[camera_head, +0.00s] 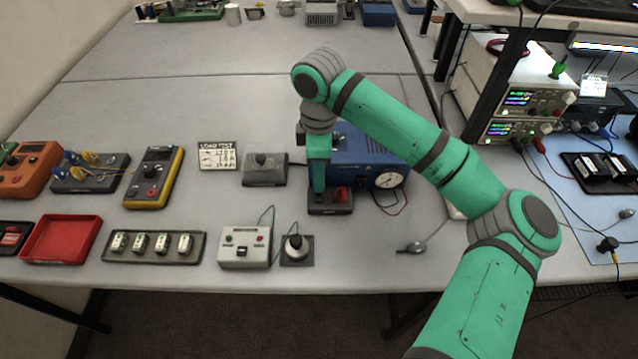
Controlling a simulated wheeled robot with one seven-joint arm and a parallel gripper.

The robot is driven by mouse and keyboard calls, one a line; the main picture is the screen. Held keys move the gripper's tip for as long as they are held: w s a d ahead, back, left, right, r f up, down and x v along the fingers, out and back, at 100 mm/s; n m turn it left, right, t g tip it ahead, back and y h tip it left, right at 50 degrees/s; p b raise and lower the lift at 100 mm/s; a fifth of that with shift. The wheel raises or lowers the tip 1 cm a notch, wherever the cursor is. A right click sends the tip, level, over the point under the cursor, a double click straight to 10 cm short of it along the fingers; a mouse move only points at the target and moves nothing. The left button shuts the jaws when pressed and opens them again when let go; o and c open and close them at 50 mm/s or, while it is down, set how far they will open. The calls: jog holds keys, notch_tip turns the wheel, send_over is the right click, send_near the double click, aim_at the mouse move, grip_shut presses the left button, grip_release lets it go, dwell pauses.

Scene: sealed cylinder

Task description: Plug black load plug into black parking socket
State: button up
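My gripper (319,189) points down over the left part of a small dark block (330,209) in front of the blue machine. The block looks like the parking socket holder, and a red plug (341,194) sits in its right part. My gripper covers the block's left part, so the black parking socket is hidden. I cannot make out the black load plug; it may be hidden behind my gripper. The fingertips are too small and covered to tell whether they are open or shut.
The blue machine (365,150) with a round gauge (389,179) stands close behind and right. A clear-covered box (265,168) is left of my gripper. A grey switch box (244,247) and a round black-knobbed part (296,246) stand in front left.

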jog(key=shift+r, duration=1.85)
